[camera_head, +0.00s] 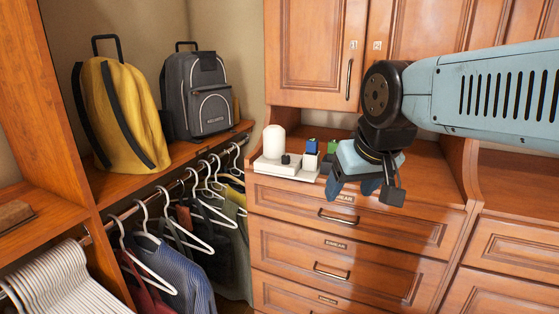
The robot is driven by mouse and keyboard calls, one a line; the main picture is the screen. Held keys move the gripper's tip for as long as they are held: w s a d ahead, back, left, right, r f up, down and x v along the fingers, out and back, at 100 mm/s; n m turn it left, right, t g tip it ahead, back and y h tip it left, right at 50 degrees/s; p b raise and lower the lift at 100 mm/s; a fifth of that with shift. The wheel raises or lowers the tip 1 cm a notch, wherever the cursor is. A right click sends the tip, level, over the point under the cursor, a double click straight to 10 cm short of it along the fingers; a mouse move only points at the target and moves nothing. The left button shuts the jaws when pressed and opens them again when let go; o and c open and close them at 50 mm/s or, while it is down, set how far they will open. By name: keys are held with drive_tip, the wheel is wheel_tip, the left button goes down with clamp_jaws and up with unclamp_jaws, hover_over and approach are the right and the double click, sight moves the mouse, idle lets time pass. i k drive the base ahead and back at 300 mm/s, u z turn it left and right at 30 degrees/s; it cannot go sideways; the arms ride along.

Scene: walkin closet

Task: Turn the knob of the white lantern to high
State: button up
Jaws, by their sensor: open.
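The white lantern (275,142) stands on top of the drawer unit, near its left end. It has a rounded white top and a pale flat base. A small dark knob (286,159) shows at the front right of the lantern; its setting is too small to read. My gripper (352,192) points down in front of the drawer unit's top, to the right of the lantern and apart from it.
Small items with a blue top (311,146) and a green top (332,147) stand between the lantern and my gripper. Wooden cabinet doors (317,50) rise above. Clothes on hangers and two backpacks, yellow (120,115) and grey (197,97), are at left. The counter's right part is bare.

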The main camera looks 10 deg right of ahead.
sight(285, 159)
drive_tip(key=k, duration=1.1)
drive_tip(key=u, duration=0.45)
drive_tip(key=i, duration=0.75)
drive_tip(key=u, duration=0.1)
